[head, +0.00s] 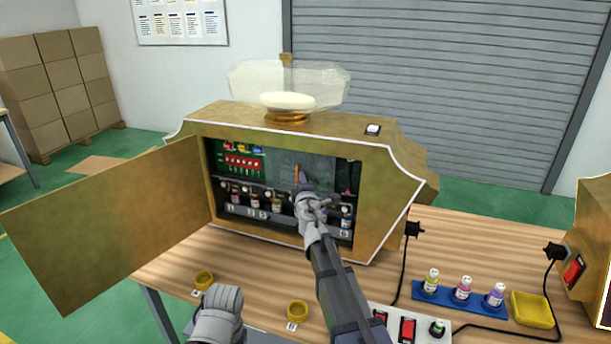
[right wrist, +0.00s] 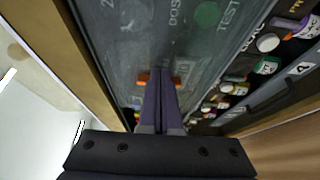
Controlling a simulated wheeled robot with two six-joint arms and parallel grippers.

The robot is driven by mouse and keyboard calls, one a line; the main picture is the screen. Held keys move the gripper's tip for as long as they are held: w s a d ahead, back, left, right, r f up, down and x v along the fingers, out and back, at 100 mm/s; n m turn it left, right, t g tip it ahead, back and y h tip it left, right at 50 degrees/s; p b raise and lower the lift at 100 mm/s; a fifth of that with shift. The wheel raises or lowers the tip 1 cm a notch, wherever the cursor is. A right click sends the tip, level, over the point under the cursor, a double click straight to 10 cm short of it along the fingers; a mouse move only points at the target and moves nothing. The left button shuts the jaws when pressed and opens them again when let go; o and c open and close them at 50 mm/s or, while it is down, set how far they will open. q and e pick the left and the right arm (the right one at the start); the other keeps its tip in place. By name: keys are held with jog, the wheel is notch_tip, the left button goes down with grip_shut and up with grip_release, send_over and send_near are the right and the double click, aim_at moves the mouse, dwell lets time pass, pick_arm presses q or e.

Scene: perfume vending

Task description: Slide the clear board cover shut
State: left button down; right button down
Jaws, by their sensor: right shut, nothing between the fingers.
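The clear board cover (head: 281,170) is a see-through, dark-looking panel inside the open machine. It stands over the middle of the upper bay, and the green circuit board (head: 240,163) with its red part shows uncovered to its left. An orange handle (head: 297,173) sits on the cover. My right gripper (head: 303,185) reaches in at the handle. In the right wrist view the cover (right wrist: 150,35) fills the upper middle, and my shut, empty fingers (right wrist: 161,72) lie between two visible orange bits of the handle (right wrist: 143,79). Whether they touch it is unclear. My left gripper's fingers do not show.
The machine's door (head: 110,230) stands open to the left. A row of small bottles (head: 277,203) stands below the board. On the table are two yellow rings (head: 297,310), a blue bottle rack (head: 440,296), a yellow dish (head: 532,310) and a switch panel (head: 408,328) with cables.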

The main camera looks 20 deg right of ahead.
jog(key=w+a, duration=0.6)
jog(key=a, duration=0.3)
jog(key=w+a, duration=0.6)
jog(key=a, duration=0.3)
jog(key=shift+w+a, duration=0.35)
jog(key=shift+a, duration=0.05)
dwell(0.9)
jog(key=s+a, duration=0.3)
jog(key=s, duration=0.7)
dwell(0.4)
